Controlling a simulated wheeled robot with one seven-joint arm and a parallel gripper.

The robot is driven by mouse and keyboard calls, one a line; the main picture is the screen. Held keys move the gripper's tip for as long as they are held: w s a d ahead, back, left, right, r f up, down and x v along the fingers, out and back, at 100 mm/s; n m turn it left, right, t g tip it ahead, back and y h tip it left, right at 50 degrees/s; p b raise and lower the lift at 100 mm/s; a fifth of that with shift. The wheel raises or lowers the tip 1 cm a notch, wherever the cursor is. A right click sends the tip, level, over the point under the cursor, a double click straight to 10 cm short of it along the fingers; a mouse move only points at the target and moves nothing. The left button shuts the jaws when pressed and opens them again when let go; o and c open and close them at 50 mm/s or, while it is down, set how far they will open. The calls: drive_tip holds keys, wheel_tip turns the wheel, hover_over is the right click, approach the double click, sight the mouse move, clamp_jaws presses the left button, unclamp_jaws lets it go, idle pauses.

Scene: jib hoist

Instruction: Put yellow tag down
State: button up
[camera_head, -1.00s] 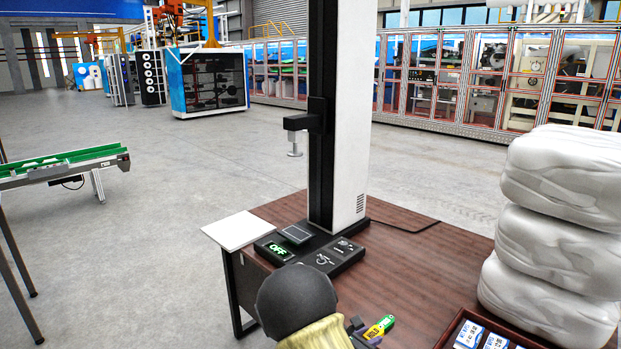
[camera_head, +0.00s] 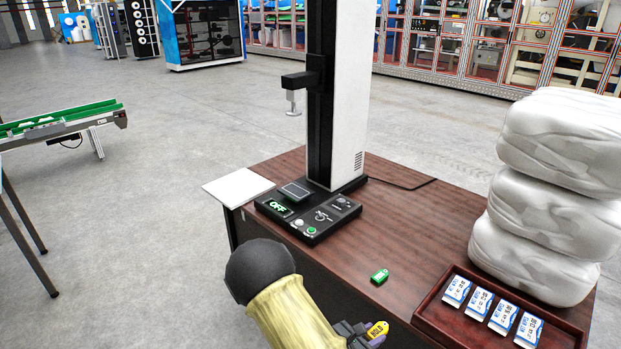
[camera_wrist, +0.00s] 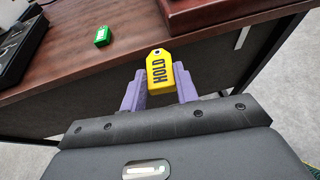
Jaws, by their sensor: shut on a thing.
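The yellow tag (camera_wrist: 159,73), marked HOLD, is held between the purple fingers of my gripper (camera_wrist: 160,90) in the wrist view. In the head view the yellow tag (camera_head: 377,329) shows at the bottom, at the tip of my gripper (camera_head: 366,338). The tag is in front of the table's near edge, apart from the tabletop. A green tag (camera_head: 380,276) lies on the brown table (camera_head: 400,230); it also shows in the wrist view (camera_wrist: 103,36).
A black test stand (camera_head: 318,205) with an OFF display stands on the table. A brown tray (camera_head: 445,318) with several blue-and-white packets is at the right, before stacked white bundles (camera_head: 560,150). The tabletop around the green tag is clear.

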sight(371, 337)
wheel_tip(371, 337, up, 4)
drive_tip(key=p, duration=0.6)
drive_tip(key=shift+w, duration=0.1)
drive_tip(key=shift+s+r+p, duration=0.15)
drive_tip(key=shift+s+p, duration=0.05)
drive_tip(key=shift+p, duration=0.5)
drive_tip(key=shift+d, duration=0.15)
drive_tip(key=shift+w+d+r+n+t+y, duration=0.15)
drive_tip(key=shift+d+n+t+y, duration=0.15)
drive_tip(key=shift+n+t+y, duration=0.15)
drive_tip(key=shift+d+n+t+y, duration=0.1)
drive_tip(key=shift+n+t+y, duration=0.2)
drive_tip(key=shift+n, duration=0.25)
drive_tip(key=shift+a+n+t+y, duration=0.2)
drive_tip(key=shift+n+t+y, duration=0.55)
drive_tip(key=shift+n+y, duration=0.1)
drive_tip(key=shift+a+f+n+t+y, duration=0.2)
drive_tip(key=shift+a+n+t+y, duration=0.1)
drive_tip(key=shift+n+y, duration=0.15)
